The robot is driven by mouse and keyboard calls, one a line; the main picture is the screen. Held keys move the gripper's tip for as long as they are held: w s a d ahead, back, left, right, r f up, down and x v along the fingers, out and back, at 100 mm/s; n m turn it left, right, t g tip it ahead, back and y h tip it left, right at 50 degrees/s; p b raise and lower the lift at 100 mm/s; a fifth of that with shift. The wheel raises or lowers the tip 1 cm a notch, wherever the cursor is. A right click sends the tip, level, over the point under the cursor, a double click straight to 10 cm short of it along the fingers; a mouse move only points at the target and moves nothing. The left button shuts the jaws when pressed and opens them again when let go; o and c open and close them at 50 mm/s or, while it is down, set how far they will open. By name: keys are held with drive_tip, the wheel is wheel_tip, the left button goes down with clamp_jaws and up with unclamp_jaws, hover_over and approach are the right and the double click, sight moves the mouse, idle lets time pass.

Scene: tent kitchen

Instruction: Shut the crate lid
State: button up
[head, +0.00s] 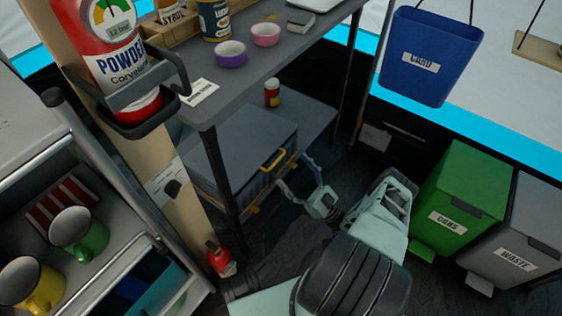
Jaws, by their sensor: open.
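The crate (258,192) sits on the lower level of the grey table in the head view. It is dark blue-grey with yellow fittings on its front. Its flat grey lid (238,140) lies over the top; I cannot tell whether it is fully closed or slightly raised at the front. My gripper (295,172) is open and empty just in front of the crate's right part, with its fingers toward the crate's front. Whether a finger touches the crate is unclear. The crate's back and left side are hidden.
A red jar (272,93) stands on the lower shelf behind the crate. The upper table top (215,90) overhangs it, with a purple bowl (231,53) and a pink bowl (265,35). Green (462,190) and grey (520,225) bins stand right. A post with an extinguisher (122,65) stands left.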

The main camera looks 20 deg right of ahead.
drive_tip(key=s+d, duration=0.4)
drive_tip(key=s, duration=0.2)
drive_tip(key=shift+s+d, duration=0.15)
drive_tip(key=shift+s, duration=0.2)
drive_tip(key=shift+c, duration=0.4)
